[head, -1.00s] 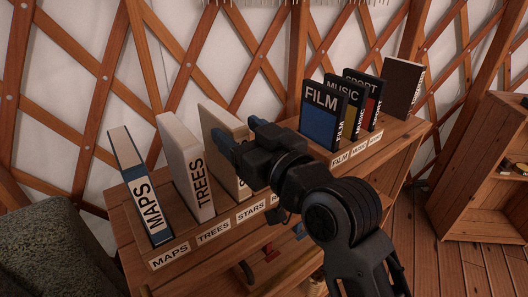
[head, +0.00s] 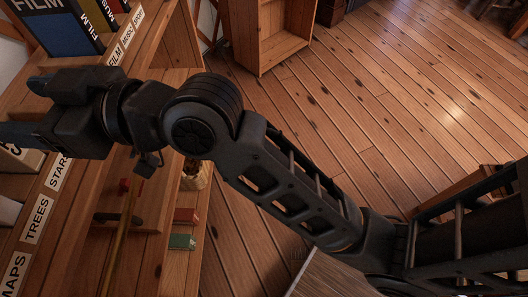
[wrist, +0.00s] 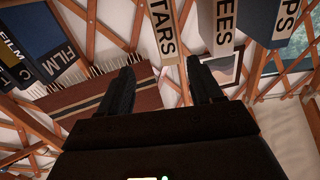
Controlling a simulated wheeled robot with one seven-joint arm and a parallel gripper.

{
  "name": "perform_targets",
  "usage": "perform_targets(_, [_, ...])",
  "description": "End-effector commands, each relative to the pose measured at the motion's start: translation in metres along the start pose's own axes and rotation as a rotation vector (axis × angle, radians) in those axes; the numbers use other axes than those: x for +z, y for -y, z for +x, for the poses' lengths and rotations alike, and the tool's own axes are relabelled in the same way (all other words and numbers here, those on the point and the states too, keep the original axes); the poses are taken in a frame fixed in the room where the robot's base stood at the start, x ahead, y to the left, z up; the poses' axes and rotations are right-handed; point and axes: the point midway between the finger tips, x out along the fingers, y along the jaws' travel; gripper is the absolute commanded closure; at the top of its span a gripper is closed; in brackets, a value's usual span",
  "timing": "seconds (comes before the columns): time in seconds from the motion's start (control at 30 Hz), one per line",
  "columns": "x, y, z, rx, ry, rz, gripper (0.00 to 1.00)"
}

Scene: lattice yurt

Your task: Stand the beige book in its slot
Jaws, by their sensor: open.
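The beige book (wrist: 165,35), lettered STARS, shows in the wrist view at top centre, in line with the gap between my fingers but not clasped. In the head view only a pale lower piece of it (head: 24,158) shows under my gripper, behind the STARS label (head: 58,170) on the shelf edge. My gripper (head: 25,108) is open at the left edge of the head view; its fingers also show in the wrist view (wrist: 163,85). The book's foot in its slot is hidden by my gripper and the frame edge.
The TREES book (wrist: 222,25) and MAPS book (wrist: 287,20) stand on one side of it, the FILM book (head: 52,22) on the other. A second wooden shelf (head: 270,35) stands beyond on the floor. The plank floor (head: 400,100) is largely clear.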

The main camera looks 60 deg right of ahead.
Motion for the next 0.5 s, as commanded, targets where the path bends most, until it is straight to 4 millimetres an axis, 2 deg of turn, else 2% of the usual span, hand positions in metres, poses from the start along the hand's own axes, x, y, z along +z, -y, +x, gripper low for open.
perform_targets(0.03, [0.018,-0.002,-0.013,0.031,0.015,0.029,0.35])
perform_targets(0.2, [0.071,-0.013,-0.066,0.166,0.044,0.104,0.35])
perform_targets(0.37, [0.110,-0.017,-0.125,0.285,0.076,0.141,0.35])
perform_targets(0.5, [0.136,-0.016,-0.180,0.375,0.107,0.148,0.35])
